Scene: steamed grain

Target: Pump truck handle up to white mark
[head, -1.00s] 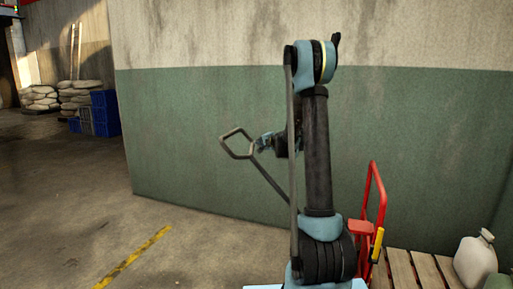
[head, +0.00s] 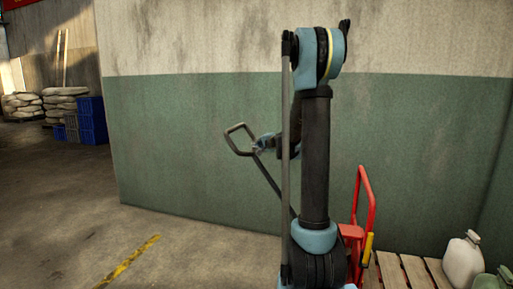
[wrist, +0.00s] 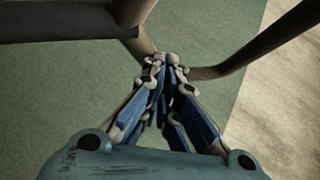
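The truck handle is a dark grey loop (head: 229,140) on a long thin shaft (head: 270,182), which slants down to the right behind my arm. My gripper (head: 260,146) is at the lower right of the loop, where it meets the shaft. In the wrist view, my blue-padded fingers (wrist: 170,62) come together on a bar of the handle (wrist: 215,72) and look shut on it. The foot of the shaft is hidden by my arm. I cannot make out a distinct white mark.
A red frame (head: 369,197) with a yellow part stands right of my arm. Beside it are a wooden pallet (head: 395,272) and a pale jug (head: 463,262). A green and off-white wall (head: 180,140) is behind. Blue crates (head: 92,120) and sacks stand far left. The left floor is clear.

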